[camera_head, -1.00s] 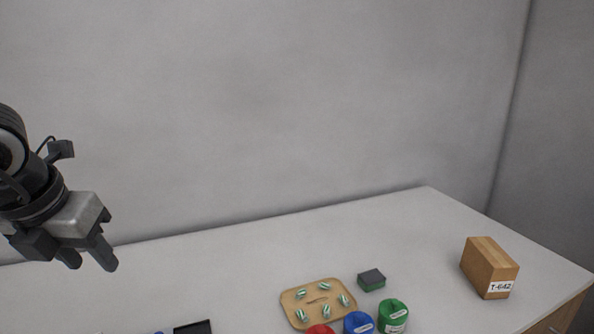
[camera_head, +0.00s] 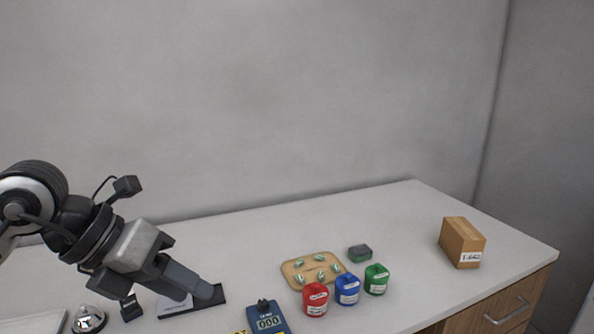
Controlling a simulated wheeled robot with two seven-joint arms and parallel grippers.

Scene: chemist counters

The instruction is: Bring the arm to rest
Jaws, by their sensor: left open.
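My left gripper (camera_head: 198,294) comes in from the left on my left arm. Its two fingers are apart with nothing between them, and they point down and to the right. In the picture the fingertips overlap a black tray (camera_head: 222,298) with a white card on the counter (camera_head: 400,225). I cannot tell how high above the tray they are. My right gripper is not in view.
A wooden board (camera_head: 289,268) with several green-and-white capsules lies mid-counter. Red (camera_head: 316,299), blue (camera_head: 347,289) and green (camera_head: 376,279) containers stand beside it. A blue device (camera_head: 268,322), bell (camera_head: 88,319), sponge (camera_head: 360,253) and cardboard box (camera_head: 462,243) are around. The counter's back right is clear.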

